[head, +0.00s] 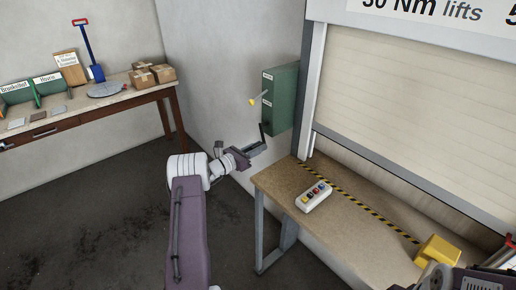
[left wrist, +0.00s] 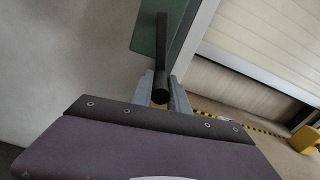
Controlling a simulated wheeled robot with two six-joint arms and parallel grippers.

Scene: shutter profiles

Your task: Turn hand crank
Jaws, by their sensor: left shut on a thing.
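The hand crank shows as a black arm (head: 262,131) beside the lower edge of a green wall box (head: 284,98). In the left wrist view, the crank's black arm (left wrist: 161,40) leads to a round dark grip (left wrist: 160,86) between my grey fingers. My left gripper (head: 257,148) is shut on this grip; it also shows in the left wrist view (left wrist: 160,94). The fingers hide part of the grip. Dark and grey parts at the bottom right corner of the head view seem to be my right arm; its jaws cannot be made out.
A roller shutter (head: 410,115) stands right of the box. A bench (head: 272,181) below it bears a button box (head: 313,197), a yellow block (head: 437,251) and striped tape. At the far left, a table (head: 75,112) holds cartons (head: 160,73) and a blue shovel (head: 89,50).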

